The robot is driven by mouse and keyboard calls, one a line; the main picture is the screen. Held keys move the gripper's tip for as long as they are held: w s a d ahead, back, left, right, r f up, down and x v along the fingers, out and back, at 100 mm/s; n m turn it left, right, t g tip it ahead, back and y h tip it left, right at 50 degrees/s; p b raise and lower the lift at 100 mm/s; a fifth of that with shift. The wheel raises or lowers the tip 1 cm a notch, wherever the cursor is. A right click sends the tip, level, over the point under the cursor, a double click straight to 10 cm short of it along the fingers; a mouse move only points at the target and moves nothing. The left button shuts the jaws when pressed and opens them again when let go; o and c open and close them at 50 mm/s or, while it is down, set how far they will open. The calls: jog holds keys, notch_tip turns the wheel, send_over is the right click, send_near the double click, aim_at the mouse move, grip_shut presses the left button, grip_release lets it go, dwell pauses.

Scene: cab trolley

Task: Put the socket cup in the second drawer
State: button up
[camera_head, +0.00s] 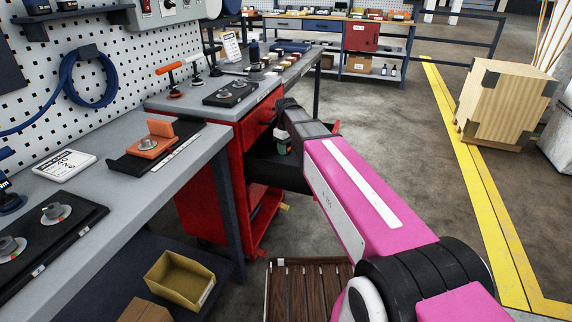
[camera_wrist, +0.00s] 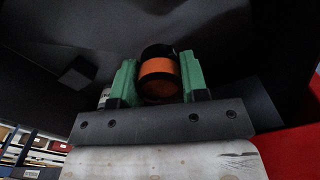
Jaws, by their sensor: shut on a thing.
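In the wrist view the socket cup (camera_wrist: 159,69), an orange and black cylinder, sits between the two green fingers of my gripper (camera_wrist: 160,84). The gripper is shut on it, with one finger on each side. In the head view my arm reaches to the front of the red trolley (camera_head: 205,200), and a small green part of my gripper (camera_head: 283,147) shows beside it. The cup is hidden there. My arm covers most of the trolley's front, so I cannot tell clearly which drawer is open or whether the cup is inside one.
A grey workbench (camera_head: 190,145) with trays and tools runs along the left. A yellow bin (camera_head: 180,280) sits on a low shelf. A wooden crate (camera_head: 505,103) stands at the right beyond open floor. Dark surfaces surround my gripper in the wrist view, with a red panel (camera_wrist: 290,150) at right.

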jog(key=shift+f, duration=4.05)
jog(key=o, duration=1)
jog(key=shift+f, duration=0.1)
notch_tip(320, 180, up, 12)
jog(key=shift+r, duration=0.15)
